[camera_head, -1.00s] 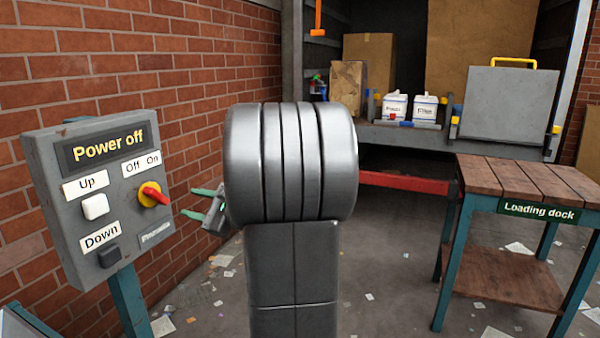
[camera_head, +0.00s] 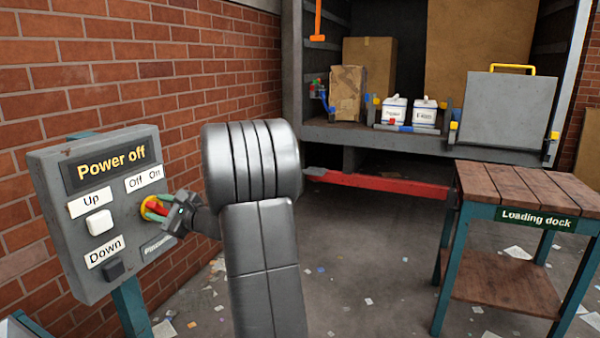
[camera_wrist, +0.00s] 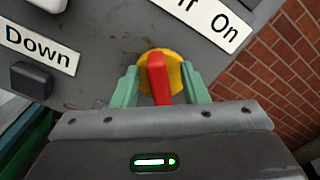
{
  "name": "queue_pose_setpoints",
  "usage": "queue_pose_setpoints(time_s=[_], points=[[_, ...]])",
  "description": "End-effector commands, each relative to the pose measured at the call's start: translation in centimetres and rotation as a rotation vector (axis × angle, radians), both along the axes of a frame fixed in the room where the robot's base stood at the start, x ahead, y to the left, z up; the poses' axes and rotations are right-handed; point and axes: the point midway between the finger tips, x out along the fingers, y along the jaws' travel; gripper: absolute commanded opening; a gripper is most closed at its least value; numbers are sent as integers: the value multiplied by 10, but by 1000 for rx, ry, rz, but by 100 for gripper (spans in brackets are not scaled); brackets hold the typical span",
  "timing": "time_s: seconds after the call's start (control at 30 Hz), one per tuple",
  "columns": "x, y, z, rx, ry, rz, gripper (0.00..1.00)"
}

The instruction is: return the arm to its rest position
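My gripper (camera_head: 153,208) is at the grey control panel (camera_head: 58,205), right at its rotary switch. In the wrist view the switch has a red handle (camera_wrist: 157,78) on a yellow disc (camera_wrist: 178,72). My two green fingers (camera_wrist: 160,88) stand on either side of the red handle, with gaps between them and it, so the gripper is open and holds nothing. The display (camera_head: 110,163) reads "Power off". The arm reaches left toward the panel, bent. In the head view my gripper partly covers the switch.
A white Up button (camera_head: 99,222) and a dark Down button (camera_head: 113,270) are on the panel. A brick wall (camera_head: 130,75) stands close behind it. At right are a Loading dock table (camera_head: 520,185) and a truck bed (camera_head: 350,132) with boxes and bins. Floor between is littered but open.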

Motion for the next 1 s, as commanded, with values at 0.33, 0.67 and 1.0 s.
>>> queue_pose_setpoints(time_s=[0.33, 0.67, 1.0], points=[[2, -1, 6, 57, 141, 0, 40], [4, -2, 6, 107, 265, 0, 40], [5, -3, 4, 148, 358, 0, 40]])
